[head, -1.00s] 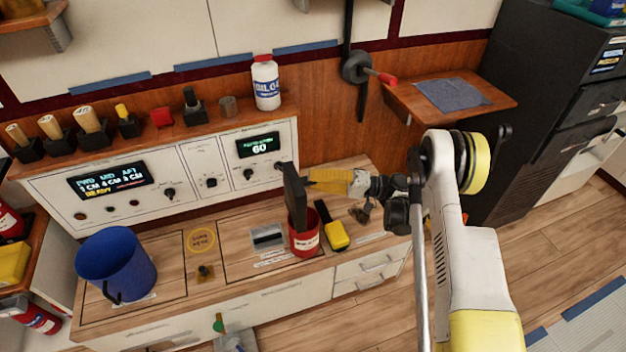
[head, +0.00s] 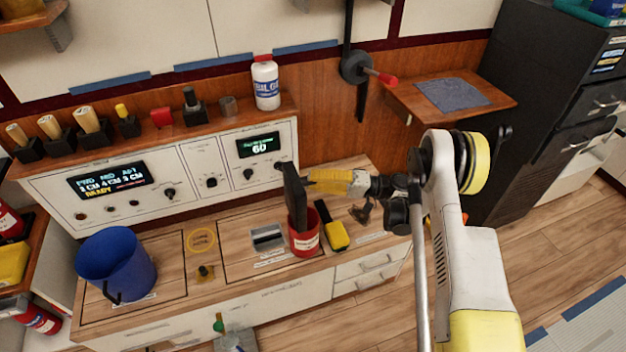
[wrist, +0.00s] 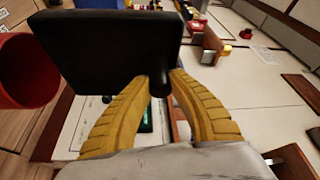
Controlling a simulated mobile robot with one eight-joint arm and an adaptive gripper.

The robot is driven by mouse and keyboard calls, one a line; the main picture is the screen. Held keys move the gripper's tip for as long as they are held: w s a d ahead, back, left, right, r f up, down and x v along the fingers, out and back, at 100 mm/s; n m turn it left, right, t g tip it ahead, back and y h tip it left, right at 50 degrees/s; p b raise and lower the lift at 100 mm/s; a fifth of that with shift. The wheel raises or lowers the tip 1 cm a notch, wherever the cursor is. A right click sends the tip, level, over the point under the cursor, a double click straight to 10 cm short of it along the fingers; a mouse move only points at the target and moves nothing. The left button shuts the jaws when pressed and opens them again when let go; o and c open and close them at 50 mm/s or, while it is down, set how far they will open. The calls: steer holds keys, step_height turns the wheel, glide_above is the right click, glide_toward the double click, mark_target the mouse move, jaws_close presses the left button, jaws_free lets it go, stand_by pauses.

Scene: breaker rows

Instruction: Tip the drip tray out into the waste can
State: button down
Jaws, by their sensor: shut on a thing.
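My gripper (head: 312,181) is shut on the black drip tray (head: 294,197), and its yellow fingers close on the tray's edge in the wrist view (wrist: 158,84). The tray (wrist: 110,45) is tipped steeply on its side, its lower end over the mouth of the red can (head: 304,241). This labelled can, which looks like the waste can, stands on the wooden counter. It also shows at the left of the wrist view (wrist: 28,75). Whether the tray touches the rim, and what is inside either one, I cannot tell.
A yellow and black tool (head: 336,234) lies right beside the red can. A blue bucket (head: 117,266) stands at the counter's left. The control panel (head: 195,175) rises behind, with a white bottle (head: 266,85) on its ledge.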

mark_target(303, 179)
steer(key=shift+s+a+r+n+h, duration=0.25)
steer(key=shift+a+h, duration=0.15)
steer(key=shift+a, duration=0.3)
steer(key=shift+s+a+r+n+h, duration=0.15)
steer(key=shift+s+a+r+h, duration=0.2)
steer(key=shift+a, duration=0.35)
steer(key=s+a+n+h, duration=0.2)
steer(key=a+h, duration=0.4)
steer(key=a, duration=0.2)
steer(key=s+a+f+n+t+h, duration=0.1)
steer(key=s+a+f+h, duration=0.1)
steer(key=a+f+h, duration=0.5)
steer(key=shift+a+f+n+t+h, duration=0.35)
steer(key=shift+f+n+t+h, duration=0.05)
steer(key=shift+f+h, duration=0.75)
